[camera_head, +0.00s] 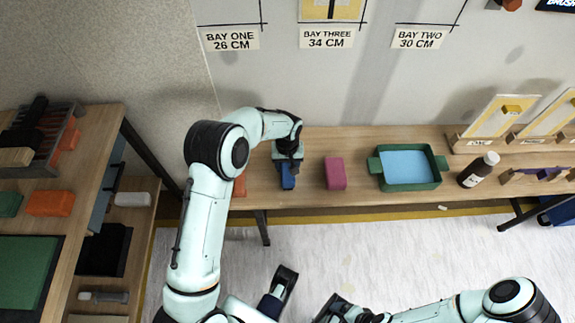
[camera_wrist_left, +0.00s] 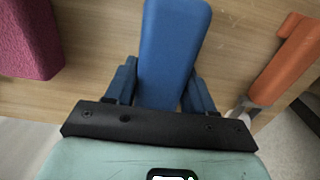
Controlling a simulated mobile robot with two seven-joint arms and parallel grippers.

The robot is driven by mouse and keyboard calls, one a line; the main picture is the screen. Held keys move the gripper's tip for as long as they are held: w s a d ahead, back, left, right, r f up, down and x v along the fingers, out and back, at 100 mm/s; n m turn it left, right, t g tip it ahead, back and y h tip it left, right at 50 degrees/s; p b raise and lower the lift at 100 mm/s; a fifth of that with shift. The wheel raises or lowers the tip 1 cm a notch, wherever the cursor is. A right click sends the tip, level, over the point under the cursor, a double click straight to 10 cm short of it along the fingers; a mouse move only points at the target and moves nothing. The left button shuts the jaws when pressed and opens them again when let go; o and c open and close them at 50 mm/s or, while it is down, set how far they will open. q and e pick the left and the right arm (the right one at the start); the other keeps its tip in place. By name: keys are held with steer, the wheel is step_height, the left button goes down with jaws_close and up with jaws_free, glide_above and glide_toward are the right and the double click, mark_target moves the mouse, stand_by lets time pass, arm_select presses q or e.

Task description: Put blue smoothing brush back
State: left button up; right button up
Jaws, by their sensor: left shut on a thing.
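The blue smoothing brush (camera_head: 288,178) is at the left part of the long wooden table (camera_head: 310,195) by the wall. My left gripper (camera_head: 288,163) is shut on it. In the left wrist view the blue brush (camera_wrist_left: 172,45) sits between the two fingers of my left gripper (camera_wrist_left: 158,88), over the wooden tabletop. I cannot tell whether the brush touches the table. My right arm (camera_head: 440,308) is low at the bottom right, and which part there is its gripper is unclear.
A magenta block (camera_head: 335,173) stands right of the brush. An orange tool (camera_wrist_left: 283,62) lies on its other side. Further right are a green tray (camera_head: 411,181) with light blue inside and a dark bottle (camera_head: 477,170). A shelf unit (camera_head: 92,190) stands at left.

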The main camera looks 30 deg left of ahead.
arm_select(q)
steer(key=shift+f, duration=0.3)
steer(key=o, duration=1.1)
steer(key=shift+c, duration=0.2)
steer(key=shift+f, duration=0.15)
step_height(320, 180, up, 13)
steer(key=d+p, duration=0.1)
steer(key=p, duration=0.1)
